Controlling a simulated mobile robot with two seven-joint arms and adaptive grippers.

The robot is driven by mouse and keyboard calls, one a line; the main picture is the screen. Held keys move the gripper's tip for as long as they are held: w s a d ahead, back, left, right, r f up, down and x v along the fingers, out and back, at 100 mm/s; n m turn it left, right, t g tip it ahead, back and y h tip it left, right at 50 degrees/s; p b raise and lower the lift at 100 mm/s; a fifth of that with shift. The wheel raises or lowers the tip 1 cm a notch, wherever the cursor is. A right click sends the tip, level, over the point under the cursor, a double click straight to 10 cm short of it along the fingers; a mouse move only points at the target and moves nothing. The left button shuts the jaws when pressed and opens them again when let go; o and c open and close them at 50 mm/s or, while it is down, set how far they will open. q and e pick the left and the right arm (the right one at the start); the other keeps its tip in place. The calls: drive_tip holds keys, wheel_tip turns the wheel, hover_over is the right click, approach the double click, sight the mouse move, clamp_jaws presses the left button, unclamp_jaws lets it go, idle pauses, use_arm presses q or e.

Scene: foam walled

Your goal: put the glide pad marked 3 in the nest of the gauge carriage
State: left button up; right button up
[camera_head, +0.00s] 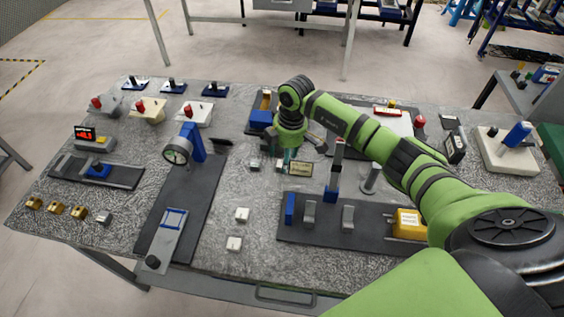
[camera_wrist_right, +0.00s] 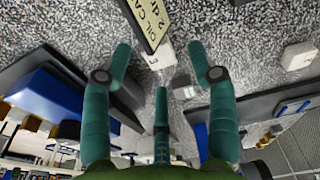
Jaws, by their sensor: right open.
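The gauge carriage (camera_head: 165,240) is a grey plate with a blue-framed nest (camera_head: 173,219) and a black knob, on a dark rail at the left front. The nest looks empty. Small pale pads lie on the speckled table: one pad (camera_head: 242,214), a second pad (camera_head: 234,243) in front of it, and a third (camera_head: 255,163) just left of my right gripper (camera_head: 288,160). Their marks are too small to read, so I cannot tell which is 3. My right gripper is open, pointing down at the table; its teal fingers (camera_wrist_right: 160,68) surround no clearly held thing. My left gripper is out of view.
A yellow sign (camera_head: 301,168) lies right beside my right gripper. A round dial gauge (camera_head: 177,151) on a blue post stands behind the carriage. A dark fixture with upright posts (camera_head: 330,226) fills the front right. Bare table lies around the two front pads.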

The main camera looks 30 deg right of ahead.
drive_tip(key=shift+w+a+f, duration=0.1)
drive_tip(key=shift+w+f, duration=0.05)
drive_tip(key=shift+f, duration=1.15)
drive_tip(key=shift+r, duration=0.1)
drive_tip(key=c, duration=0.9)
drive_tip(key=shift+c, duration=0.2)
